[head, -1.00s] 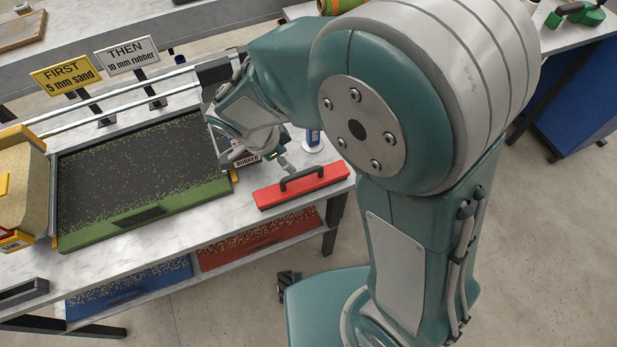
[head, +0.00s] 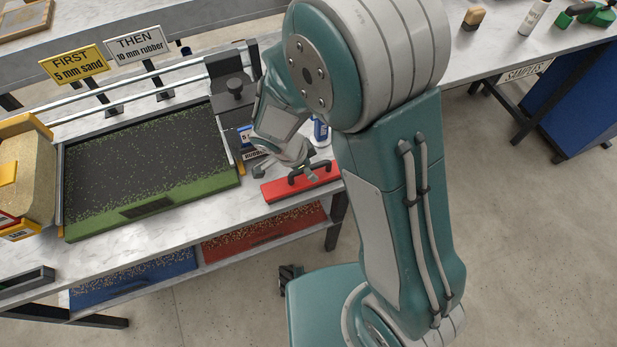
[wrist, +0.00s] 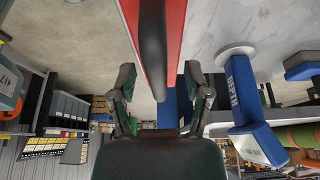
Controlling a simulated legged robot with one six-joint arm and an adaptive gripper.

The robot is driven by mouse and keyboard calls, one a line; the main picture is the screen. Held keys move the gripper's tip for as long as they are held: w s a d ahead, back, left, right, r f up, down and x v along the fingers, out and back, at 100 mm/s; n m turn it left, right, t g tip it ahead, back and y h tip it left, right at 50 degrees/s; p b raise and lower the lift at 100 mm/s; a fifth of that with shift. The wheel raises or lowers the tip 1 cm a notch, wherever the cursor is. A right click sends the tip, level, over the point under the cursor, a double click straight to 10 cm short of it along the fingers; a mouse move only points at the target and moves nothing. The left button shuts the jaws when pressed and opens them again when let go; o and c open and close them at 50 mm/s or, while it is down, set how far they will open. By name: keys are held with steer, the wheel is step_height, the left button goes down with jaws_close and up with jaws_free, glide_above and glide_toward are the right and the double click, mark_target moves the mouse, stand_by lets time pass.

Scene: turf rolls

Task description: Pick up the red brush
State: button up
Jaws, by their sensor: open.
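The red brush (head: 318,181) lies near the front right edge of the marble-topped bench, with a dark arched handle on top. My gripper (head: 287,171) is just over the brush in the head view, by the handle, and partly covers it. In the wrist view, the brush's red body (wrist: 176,30) runs up to the top edge, and its dark handle (wrist: 152,50) lines up between my open fingers (wrist: 158,78). Gaps show on both sides of the handle. I cannot tell how deep the handle sits between the fingertips.
A blue depth gauge (wrist: 236,95) stands close to the right finger in the wrist view, and behind the brush in the head view (head: 321,131). A green-edged turf tray (head: 150,212) lies to the left. Red (head: 265,235) and blue (head: 135,280) bins sit below.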

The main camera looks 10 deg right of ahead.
jaws_close()
steer(key=shift+d, duration=0.2)
steer(key=shift+r, duration=0.1)
